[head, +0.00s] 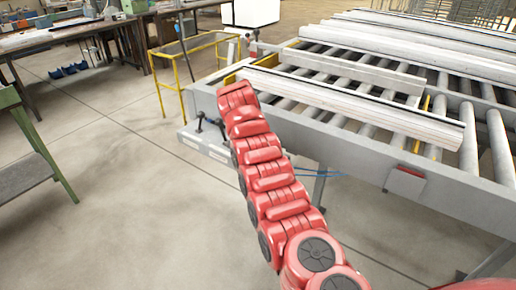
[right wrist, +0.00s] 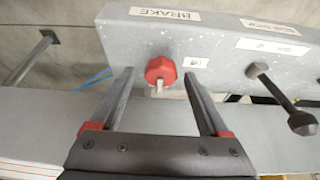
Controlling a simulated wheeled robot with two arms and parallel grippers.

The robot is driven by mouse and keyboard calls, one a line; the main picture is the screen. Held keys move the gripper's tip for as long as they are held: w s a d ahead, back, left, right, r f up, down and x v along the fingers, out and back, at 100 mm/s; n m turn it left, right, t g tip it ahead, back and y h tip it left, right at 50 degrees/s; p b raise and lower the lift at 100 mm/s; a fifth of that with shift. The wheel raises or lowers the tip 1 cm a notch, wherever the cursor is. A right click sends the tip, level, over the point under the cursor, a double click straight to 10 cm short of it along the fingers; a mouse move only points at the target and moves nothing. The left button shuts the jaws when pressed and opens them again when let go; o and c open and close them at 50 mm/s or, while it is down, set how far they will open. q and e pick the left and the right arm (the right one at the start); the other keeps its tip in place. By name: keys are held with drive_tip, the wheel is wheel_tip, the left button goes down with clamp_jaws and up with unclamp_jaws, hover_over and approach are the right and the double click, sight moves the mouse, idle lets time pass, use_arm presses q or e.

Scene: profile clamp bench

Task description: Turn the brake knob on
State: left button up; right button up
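The red brake knob (right wrist: 161,71) sits on a grey panel (right wrist: 225,65) in the right wrist view, with a pale stem or pointer at its lower side. A label reading BRAKE (right wrist: 164,14) is above it. My right gripper (right wrist: 159,76) is open, its two dark fingers on either side of the knob with a gap on each side. Whether the tips reach past the knob's face I cannot tell. In the head view my red arm (head: 268,175) reaches to the bench end; its gripper and the knob are hidden there. My left gripper is not in view.
A black lever with a round end (right wrist: 302,123) sticks out of the panel to the right of the knob. A small white label (right wrist: 195,62) is beside the knob. The roller bench (head: 340,140) carries long metal profiles. A yellow frame (head: 163,85) stands left of it.

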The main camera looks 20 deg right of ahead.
drive_tip(key=shift+r, duration=0.2)
drive_tip(key=v, duration=1.7)
drive_tip(key=shift+s, duration=0.15)
drive_tip(key=shift+a, duration=0.1)
